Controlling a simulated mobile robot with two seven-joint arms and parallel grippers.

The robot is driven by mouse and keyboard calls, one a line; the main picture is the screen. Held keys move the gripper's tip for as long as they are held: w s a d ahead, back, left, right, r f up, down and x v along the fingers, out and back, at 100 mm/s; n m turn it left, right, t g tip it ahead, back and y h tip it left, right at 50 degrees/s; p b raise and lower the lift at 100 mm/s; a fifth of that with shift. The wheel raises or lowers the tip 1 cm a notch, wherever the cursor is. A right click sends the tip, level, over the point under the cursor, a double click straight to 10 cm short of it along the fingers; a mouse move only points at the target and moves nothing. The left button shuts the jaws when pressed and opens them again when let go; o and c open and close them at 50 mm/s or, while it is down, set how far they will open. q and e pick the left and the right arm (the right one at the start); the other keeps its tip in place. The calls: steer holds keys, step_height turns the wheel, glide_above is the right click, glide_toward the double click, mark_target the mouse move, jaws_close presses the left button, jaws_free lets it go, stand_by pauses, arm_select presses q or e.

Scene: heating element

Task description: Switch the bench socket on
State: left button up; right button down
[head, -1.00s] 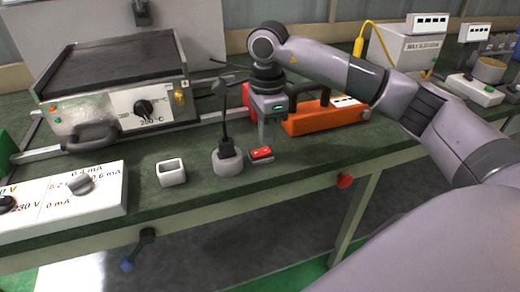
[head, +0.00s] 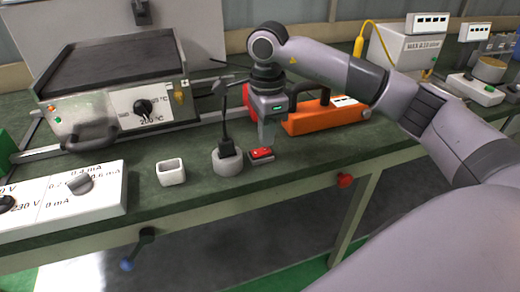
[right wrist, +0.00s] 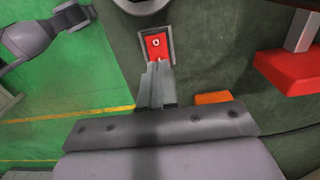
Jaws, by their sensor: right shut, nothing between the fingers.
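The bench socket (head: 227,162) is a round grey piece on the green bench, with a black plug and cable standing up in it. Its red rocker switch (head: 261,153) sits in a small grey frame just right of it. The switch also shows in the right wrist view (right wrist: 156,46), with a small pale mark on it. Which way the rocker is tipped I cannot tell. My right gripper (head: 267,143) is shut and empty, pointing down at the switch. In the right wrist view its fingertips (right wrist: 158,66) overlap the switch's near edge; contact is unclear.
An orange case (head: 325,117) stands close behind and right of my right gripper. A hotplate unit (head: 115,95) with a dial stands at the back left. A small white open box (head: 171,172) is left of the socket. A red knob (head: 345,180) sticks out at the bench front.

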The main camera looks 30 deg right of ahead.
mark_target(266, 149)
steer(key=shift+f+b, duration=0.55)
steer(key=shift+f, duration=0.35)
stand_by(0.4)
steer(key=shift+r+p, duration=2.75)
steer(key=shift+r, duration=0.8)
